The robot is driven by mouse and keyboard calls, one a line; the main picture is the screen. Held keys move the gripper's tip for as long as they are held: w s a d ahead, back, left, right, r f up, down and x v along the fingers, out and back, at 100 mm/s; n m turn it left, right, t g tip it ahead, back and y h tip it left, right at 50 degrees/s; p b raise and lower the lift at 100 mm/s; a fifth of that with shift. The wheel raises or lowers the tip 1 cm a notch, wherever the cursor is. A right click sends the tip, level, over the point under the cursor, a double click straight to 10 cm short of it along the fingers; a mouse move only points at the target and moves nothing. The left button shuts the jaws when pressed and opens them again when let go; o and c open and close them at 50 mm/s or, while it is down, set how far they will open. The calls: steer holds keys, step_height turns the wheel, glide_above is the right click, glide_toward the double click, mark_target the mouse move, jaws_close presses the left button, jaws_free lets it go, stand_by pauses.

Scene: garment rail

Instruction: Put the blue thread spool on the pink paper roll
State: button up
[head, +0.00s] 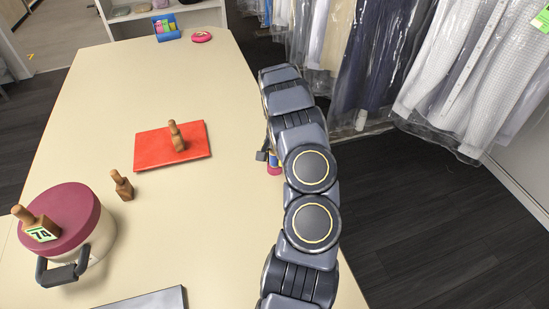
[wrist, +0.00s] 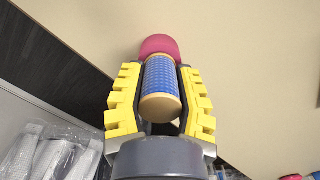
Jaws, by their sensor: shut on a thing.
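The blue thread spool (wrist: 160,74), with a pale wooden end, is between the yellow fingers of my gripper (wrist: 160,92) in the wrist view. My gripper is shut on it. The pink paper roll (wrist: 172,46) is just beyond the spool's far end and looks close to or touching it; I cannot tell whether the spool rests on it. In the head view my arm hides most of the gripper. A small part of the pink roll (head: 274,170) shows left of my arm near the table's right edge, with a bit of blue just above it.
A red board (head: 150,151) with a wooden-handled piece (head: 177,136) lies mid-table. Another wooden piece (head: 122,186) stands nearby. A pot with a maroon lid (head: 75,207) is at left. A blue box (head: 165,28) and pink disc (head: 202,37) are far back. Bagged garments (head: 375,60) hang right.

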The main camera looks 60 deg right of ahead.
steer(key=shift+f, duration=0.15)
steer(key=o, duration=0.8)
steer(key=shift+o, duration=0.2)
